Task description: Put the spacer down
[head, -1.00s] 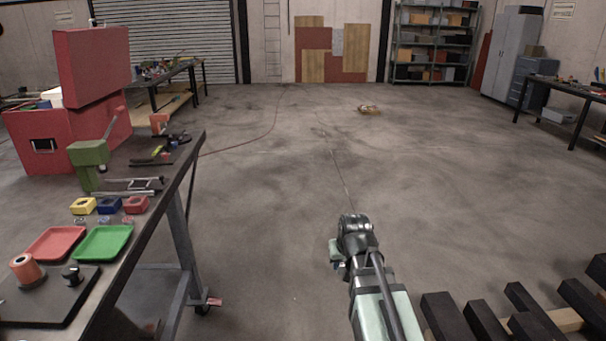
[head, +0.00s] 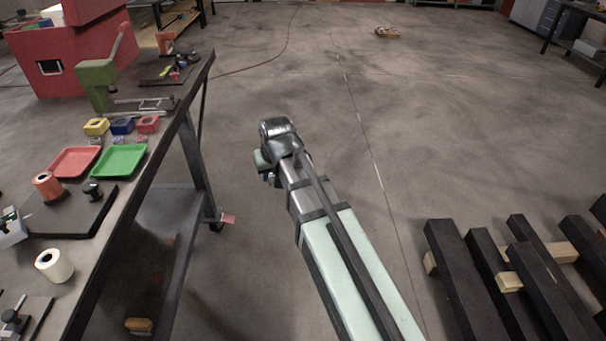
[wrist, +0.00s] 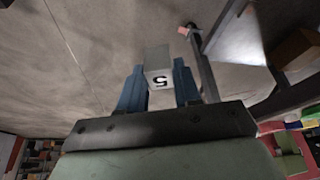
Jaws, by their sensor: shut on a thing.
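The spacer (wrist: 158,68) is a light grey block with a dark "5" on its face. In the wrist view it sits between the two blue fingers of my gripper (wrist: 158,88), which is shut on it. The gripper holds it in the air over the grey floor. In the head view my arm reaches over the floor to the right of the workbench, and my gripper (head: 264,168) shows only in part at its far end. The spacer cannot be made out there.
The workbench (head: 150,165) on the left carries a red tray (head: 75,161), a green tray (head: 119,160), several small coloured blocks, a black plate (head: 68,215) and a white roll (head: 54,265). Black beams (head: 470,280) lie on the floor at right. The floor between is clear.

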